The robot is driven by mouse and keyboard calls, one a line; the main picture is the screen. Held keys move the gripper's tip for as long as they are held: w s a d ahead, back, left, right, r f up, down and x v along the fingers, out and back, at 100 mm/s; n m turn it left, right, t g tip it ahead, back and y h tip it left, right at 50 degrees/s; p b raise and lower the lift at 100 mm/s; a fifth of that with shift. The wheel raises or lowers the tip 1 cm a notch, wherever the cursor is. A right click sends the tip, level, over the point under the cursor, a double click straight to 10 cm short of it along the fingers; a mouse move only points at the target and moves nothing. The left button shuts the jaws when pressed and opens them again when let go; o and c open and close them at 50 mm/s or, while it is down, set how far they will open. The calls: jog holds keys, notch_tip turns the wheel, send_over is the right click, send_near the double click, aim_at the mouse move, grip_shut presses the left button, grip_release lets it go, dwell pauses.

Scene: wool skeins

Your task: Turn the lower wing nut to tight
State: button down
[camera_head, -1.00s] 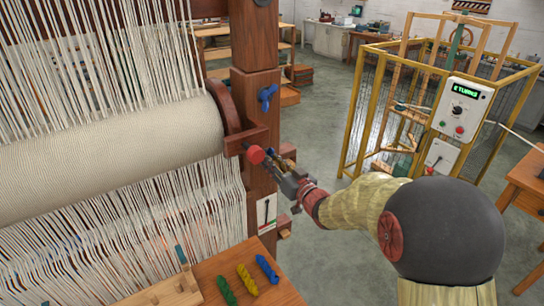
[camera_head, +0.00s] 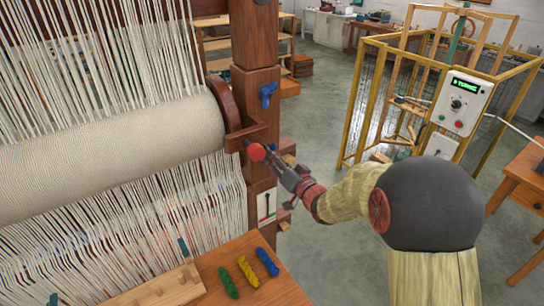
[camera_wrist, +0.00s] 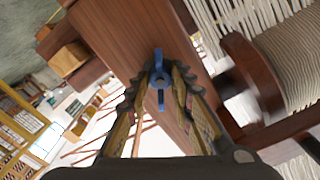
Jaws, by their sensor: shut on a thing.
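The lower wing nut (camera_wrist: 159,80) is blue and sits on the wooden post, between my fingertips in the wrist view. Its wings lie roughly along the picture's vertical. My gripper (camera_wrist: 160,72) is shut on it, with a ridged finger on each side. In the head view my gripper (camera_head: 283,166) is at the post below the beam bracket, and it hides the lower nut there. The upper wing nut (camera_head: 267,94), also blue, stands clear higher on the same post (camera_head: 256,130).
A red knob (camera_head: 256,152) sticks out just left of my gripper. A small white card (camera_head: 266,206) is on the post below. The loom's cloth beam (camera_head: 120,150) is at left. A bench (camera_head: 260,290) with green, yellow and blue skeins is in front. A yellow-framed cage stands at right.

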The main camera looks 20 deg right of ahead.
jog(key=shift+f, duration=0.1)
jog(key=c, duration=1.5)
grip_release()
jog(key=shift+c, duration=0.2)
jog(key=v, duration=1.2)
